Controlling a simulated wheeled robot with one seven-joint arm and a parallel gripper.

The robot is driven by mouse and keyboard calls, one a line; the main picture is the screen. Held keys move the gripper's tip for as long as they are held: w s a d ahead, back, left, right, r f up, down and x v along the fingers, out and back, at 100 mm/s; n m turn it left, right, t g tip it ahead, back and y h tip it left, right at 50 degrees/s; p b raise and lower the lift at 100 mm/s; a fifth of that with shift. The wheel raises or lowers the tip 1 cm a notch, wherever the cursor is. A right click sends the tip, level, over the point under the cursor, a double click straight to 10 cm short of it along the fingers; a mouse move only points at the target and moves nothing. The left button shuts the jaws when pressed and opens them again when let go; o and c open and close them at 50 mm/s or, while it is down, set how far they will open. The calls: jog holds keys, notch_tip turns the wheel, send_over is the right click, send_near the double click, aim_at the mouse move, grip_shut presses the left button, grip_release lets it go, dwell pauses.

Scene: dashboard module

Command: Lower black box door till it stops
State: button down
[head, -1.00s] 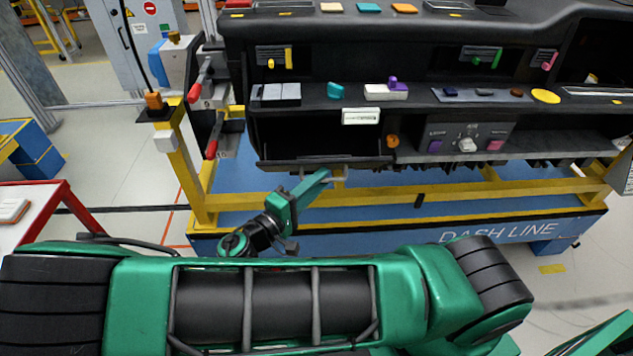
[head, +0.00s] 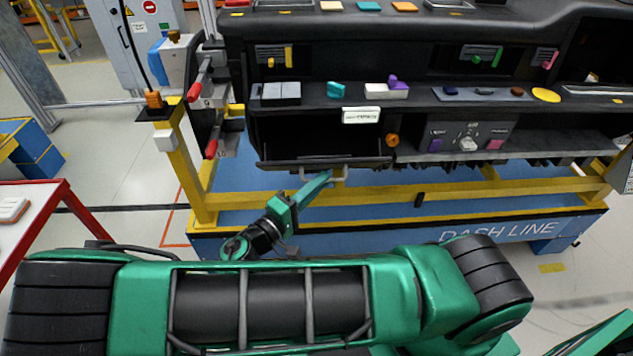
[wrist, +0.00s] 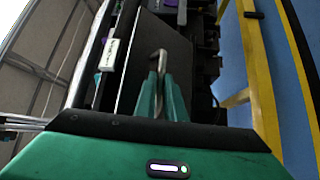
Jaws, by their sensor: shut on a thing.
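The black box door (head: 290,164) hangs open below the dark box opening at the left of the dashboard module, with its edge showing as a thin dark strip in the head view. It fills the middle of the wrist view as a dark panel (wrist: 150,60). A grey bar handle (head: 340,179) is on the door, and it also shows in the wrist view (wrist: 158,54). My gripper (head: 323,178) is shut on this handle. In the wrist view, my green fingers (wrist: 161,92) close around it, partly hiding it.
A blue and yellow stand (head: 420,233) marked DASH LINE runs below the door. Red-handled clamps (head: 203,115) stand left of the module. A red-framed table (head: 45,215) is at the left.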

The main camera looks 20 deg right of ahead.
jog(key=shift+s+a+f, duration=0.1)
jog(key=shift+s+f, duration=0.05)
jog(key=shift+f, duration=0.1)
jog(key=c, duration=1.8)
grip_release()
jog(key=shift+c, duration=0.2)
jog(key=v, duration=1)
jog(key=shift+a, duration=0.4)
jog(key=shift+s, duration=0.1)
